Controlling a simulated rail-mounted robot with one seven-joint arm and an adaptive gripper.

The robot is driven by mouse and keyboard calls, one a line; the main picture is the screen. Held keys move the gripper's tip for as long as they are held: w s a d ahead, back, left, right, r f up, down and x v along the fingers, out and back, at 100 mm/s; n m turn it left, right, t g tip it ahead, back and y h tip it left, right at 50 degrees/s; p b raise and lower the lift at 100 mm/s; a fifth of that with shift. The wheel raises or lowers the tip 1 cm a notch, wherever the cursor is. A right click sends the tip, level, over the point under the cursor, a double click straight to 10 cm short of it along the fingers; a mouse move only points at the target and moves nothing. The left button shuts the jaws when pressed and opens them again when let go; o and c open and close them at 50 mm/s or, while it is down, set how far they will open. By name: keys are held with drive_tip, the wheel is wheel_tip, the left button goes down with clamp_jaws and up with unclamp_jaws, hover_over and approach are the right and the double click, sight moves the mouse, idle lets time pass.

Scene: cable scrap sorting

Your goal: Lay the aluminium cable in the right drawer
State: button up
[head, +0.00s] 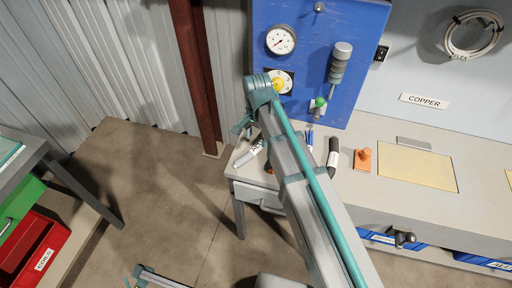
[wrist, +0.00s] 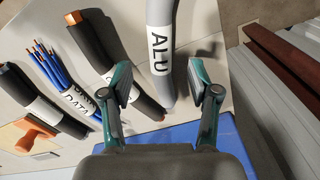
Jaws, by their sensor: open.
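The aluminium cable, a thick grey piece with a white ALU label, lies on the bench top. In the head view the aluminium cable (head: 247,154) is at the bench's left end, just below my gripper (head: 241,128). In the wrist view the aluminium cable (wrist: 160,85) runs between the spread fingers of my gripper (wrist: 164,82), with a gap on both sides. My gripper is open and empty. A grey drawer front (head: 258,196) shows under the bench's left end, partly behind my arm. Blue drawers (head: 485,262) show under the bench at the right; their labels are only partly readable.
Close to the left of the cable in the wrist view lie dark cables (wrist: 90,45) with copper ends and a blue-wired DATA cable (wrist: 50,75). A blue gauge panel (head: 315,35) stands behind the bench. Red (head: 35,240) and green drawers are at far left.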

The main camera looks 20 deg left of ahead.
sight(257, 146)
drive_tip(key=shift+f+p, duration=0.85)
drive_tip(key=shift+f, duration=1.75)
clamp_jaws()
